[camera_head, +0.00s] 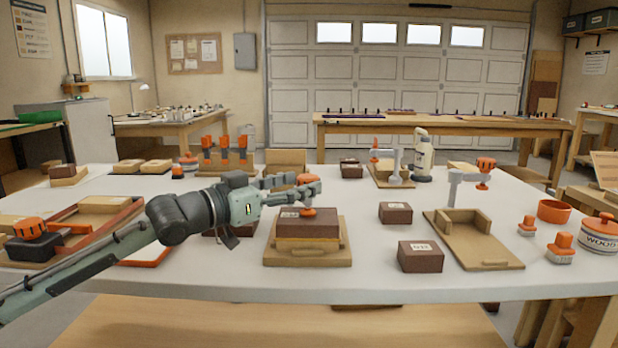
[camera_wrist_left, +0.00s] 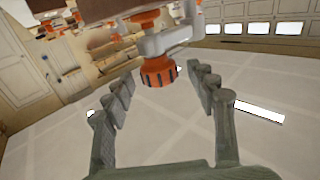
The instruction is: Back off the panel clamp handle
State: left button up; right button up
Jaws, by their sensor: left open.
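The panel clamp stands at the table's middle. Its wooden base (camera_head: 340,250) carries a brown block (camera_head: 305,226) over a lighter layer, with a small orange pad (camera_head: 308,212) on top. The orange clamp handle (camera_head: 306,179) shows just above my left gripper (camera_head: 312,190), which partly hides the grey clamp arm. In the left wrist view, which looks upside down, the ribbed orange handle (camera_wrist_left: 158,72) hangs from a grey arm (camera_wrist_left: 168,40). It lies ahead, between the spread fingers of my left gripper (camera_wrist_left: 165,90), with gaps on both sides. My right gripper is not in view.
Brown blocks (camera_head: 420,257) sit right of the clamp. An empty wooden fixture (camera_head: 470,245) with another orange handle (camera_head: 485,165) stands farther right, near a wood tin (camera_head: 600,235). An orange-edged tray (camera_head: 150,256) lies left. Behind stand a bottle (camera_head: 422,155) and orange-handled tools (camera_head: 225,150).

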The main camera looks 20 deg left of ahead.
aim_at(310, 176)
pick_arm(q)
jog(key=shift+x, duration=1.6)
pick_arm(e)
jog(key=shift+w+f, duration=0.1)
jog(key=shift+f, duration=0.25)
pick_arm(q)
jog(key=shift+c, duration=0.2)
jog(key=shift+d, duration=0.1)
jog(key=c, duration=1.1)
jog(key=shift+d+p, duration=0.15)
jog(key=shift+p, duration=0.15)
jog(key=shift+c, duration=0.2)
jog(key=n+t+y+p, duration=0.2)
jog(key=n+y+p, duration=0.1)
jog(key=y, duration=0.3)
jog(key=shift+r+n+p, duration=0.1)
jog(key=shift+n+p, duration=0.2)
jog(key=shift+n, duration=0.3)
jog(key=shift+a+n+y, duration=0.25)
jog(key=shift+n+y, duration=0.05)
jog(key=shift+y, duration=0.2)
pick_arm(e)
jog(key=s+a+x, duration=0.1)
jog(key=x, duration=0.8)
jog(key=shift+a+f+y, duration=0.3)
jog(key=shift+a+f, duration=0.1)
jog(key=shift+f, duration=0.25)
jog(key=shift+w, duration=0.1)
pick_arm(q)
jog(key=o, duration=1.2)
